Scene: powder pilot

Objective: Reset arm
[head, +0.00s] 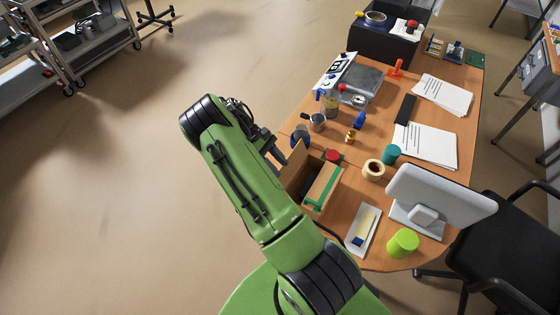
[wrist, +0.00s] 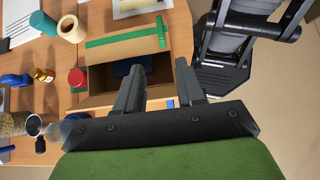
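My green arm reaches from the bottom of the head view toward the table's left edge. My gripper (head: 279,158) is at its end, near an open cardboard box. In the wrist view my gripper (wrist: 160,78) has its two dark fingers apart, with no object between the tips. The cardboard box (wrist: 105,100) with green tape lies just beyond the fingers, and a dark blue thing shows inside it. The same box (head: 320,187) shows in the head view, partly behind my arm. I cannot tell whether a finger touches the box.
Around the box on the wooden table (head: 345,205) are a red-lidded jar (head: 333,156), a tape roll (head: 373,170), a teal cylinder (head: 391,154), a lime cup (head: 402,243) and a monitor (head: 440,200). A scale (head: 350,78) stands farther back. The floor left of the table is clear.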

